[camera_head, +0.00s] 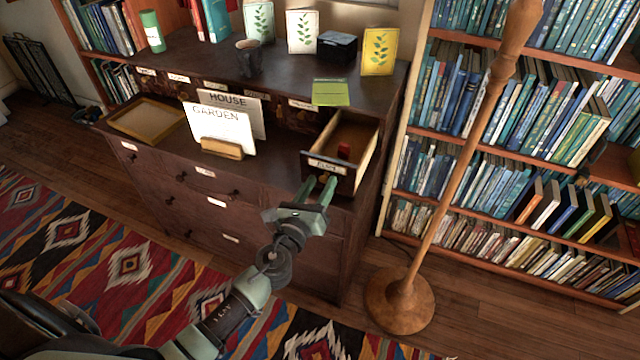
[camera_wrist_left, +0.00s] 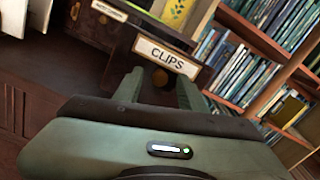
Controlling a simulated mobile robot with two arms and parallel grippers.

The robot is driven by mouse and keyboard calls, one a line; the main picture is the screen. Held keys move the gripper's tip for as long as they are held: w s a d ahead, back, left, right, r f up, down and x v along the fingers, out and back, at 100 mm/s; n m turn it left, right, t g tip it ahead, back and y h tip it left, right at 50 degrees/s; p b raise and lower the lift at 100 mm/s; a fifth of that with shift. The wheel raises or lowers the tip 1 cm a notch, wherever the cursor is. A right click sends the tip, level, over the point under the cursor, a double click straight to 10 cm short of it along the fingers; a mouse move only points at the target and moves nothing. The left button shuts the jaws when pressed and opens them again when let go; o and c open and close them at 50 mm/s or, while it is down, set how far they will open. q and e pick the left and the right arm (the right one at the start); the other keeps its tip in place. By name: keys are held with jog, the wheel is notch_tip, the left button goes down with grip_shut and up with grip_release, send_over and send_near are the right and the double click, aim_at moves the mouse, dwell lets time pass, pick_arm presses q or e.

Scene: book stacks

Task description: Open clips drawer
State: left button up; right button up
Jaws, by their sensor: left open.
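The clips drawer (camera_head: 329,167) is a small dark-fronted drawer at the right end of the dark wooden cabinet (camera_head: 240,190). It is pulled out, and its light inner wall and a small red item (camera_head: 344,151) inside show in the head view. Its "CLIPS" label (camera_wrist_left: 167,56) reads clearly in the left wrist view, with a round knob (camera_wrist_left: 160,77) below it. My left gripper (camera_head: 320,187) is open just in front of the drawer front, its fingers (camera_wrist_left: 158,88) on either side of the knob. Whether they touch it cannot be told. My right gripper is not in view.
"HOUSE" and "GARDEN" cards (camera_head: 222,132) stand on the cabinet beside a shallow wooden tray (camera_head: 147,119). A wooden pole on a round base (camera_head: 400,300) stands right of the cabinet, before full bookshelves (camera_head: 500,140). A patterned rug (camera_head: 120,262) covers the floor at left.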

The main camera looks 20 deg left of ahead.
pick_arm(q)
jog(key=s+b, duration=0.1)
jog(key=s, duration=0.6)
jog(key=shift+s+a, duration=0.15)
jog(key=shift+s, duration=0.05)
jog(key=s+a+f+n+g+p, duration=0.1)
jog(key=s+f+n+g, duration=0.3)
jog(key=f, duration=0.7)
jog(key=s+a+f+n+g+y, duration=0.15)
jog(key=s+f+n, duration=0.4)
jog(key=f, duration=0.55)
jog(key=s+a+f+n+g+p, duration=0.15)
jog(key=s+f+n+g, duration=0.35)
jog(key=f, duration=0.6)
jog(key=s+f+n+g, duration=0.2)
jog(key=s+f+n, duration=0.2)
jog(key=s, duration=0.5)
jog(key=s+d+f+n+g+p, duration=0.1)
jog(key=s+f+n, duration=0.4)
jog(key=s, duration=0.5)
jog(key=s+f+n+g, duration=0.3)
jog(key=s+f+n, duration=0.2)
jog(key=s, duration=0.5)
jog(key=shift+d+f+n+h, duration=0.2)
jog(key=shift+n+h, duration=0.25)
jog(key=shift+n, duration=0.5)
jog(key=shift+w+g, duration=0.1)
jog(key=shift+g, duration=0.15)
